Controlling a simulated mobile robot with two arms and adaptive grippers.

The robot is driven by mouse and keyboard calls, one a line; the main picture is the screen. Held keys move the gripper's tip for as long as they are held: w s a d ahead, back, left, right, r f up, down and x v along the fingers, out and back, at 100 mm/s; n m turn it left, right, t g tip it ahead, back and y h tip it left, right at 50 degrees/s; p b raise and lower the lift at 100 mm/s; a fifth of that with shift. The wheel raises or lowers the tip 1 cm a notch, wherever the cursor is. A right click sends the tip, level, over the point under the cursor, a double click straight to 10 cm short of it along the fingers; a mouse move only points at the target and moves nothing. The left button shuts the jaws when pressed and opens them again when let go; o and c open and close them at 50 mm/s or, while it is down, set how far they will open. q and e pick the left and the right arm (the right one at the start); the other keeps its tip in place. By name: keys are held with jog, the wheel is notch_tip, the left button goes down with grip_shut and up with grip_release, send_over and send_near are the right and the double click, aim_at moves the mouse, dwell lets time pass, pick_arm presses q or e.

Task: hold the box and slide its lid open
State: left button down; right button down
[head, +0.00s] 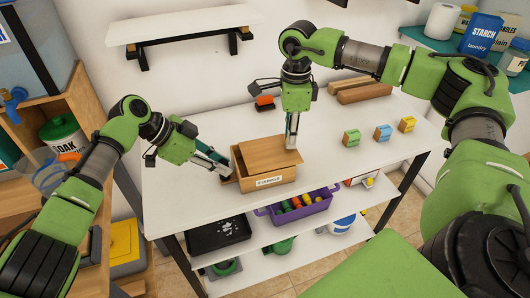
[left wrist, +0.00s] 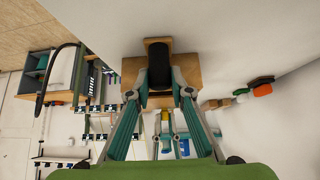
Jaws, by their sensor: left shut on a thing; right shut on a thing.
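A wooden box (head: 268,182) with a white label on its front sits on the white table. Its wooden lid (head: 270,153) is offset to the right, with a dark gap at the left end. My left gripper (head: 227,171) is shut on the box's left end. In the left wrist view, its fingers (left wrist: 160,95) flank a dark opening in the box (left wrist: 129,72). My right gripper (head: 291,146) points straight down and is shut on the lid near its right end. The exact contact of its fingertips is too small to see.
Small coloured blocks (head: 384,132) stand on the white table (head: 340,175) to the right. Wooden bars (head: 362,92) and an orange-black item (head: 264,102) lie at the back. A purple crate (head: 296,216) and a black tray (head: 216,233) are on the shelf below.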

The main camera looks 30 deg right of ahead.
jog(key=s+d, duration=0.2)
jog(key=d, duration=0.4)
jog(key=shift+d, duration=0.4)
dwell(0.5)
jog(key=shift+s+d, duration=0.15)
jog(key=shift+d, duration=0.2)
dwell(0.5)
jog(key=c, duration=1.9)
grip_release()
notch_tip(320, 180, up, 12)
